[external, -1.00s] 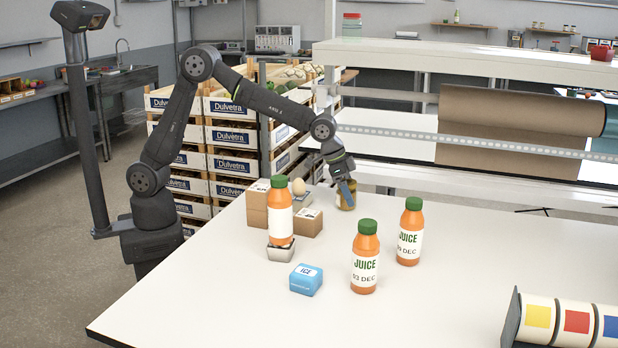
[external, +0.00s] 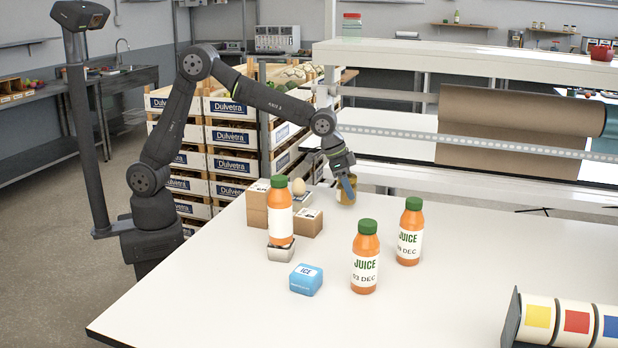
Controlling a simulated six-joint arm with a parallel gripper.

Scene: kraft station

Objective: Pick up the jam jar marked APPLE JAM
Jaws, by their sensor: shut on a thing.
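A small amber jar (external: 346,196) is at the far edge of the white table, beyond the bottles. My gripper (external: 347,187) reaches down to it from above and is shut on it. The fingers hide part of the jar. Its label is too small to read. The jar looks upright and appears slightly above the table or just at its surface; I cannot tell which.
Two juice bottles (external: 365,258) (external: 410,232) stand in front on the white table (external: 480,270). Another bottle (external: 281,212) stands on a small metal block (external: 281,252). Cardboard boxes (external: 307,222), an egg (external: 298,187) and a blue ICE box (external: 306,280) are nearby. A shelf frame (external: 430,55) rises behind.

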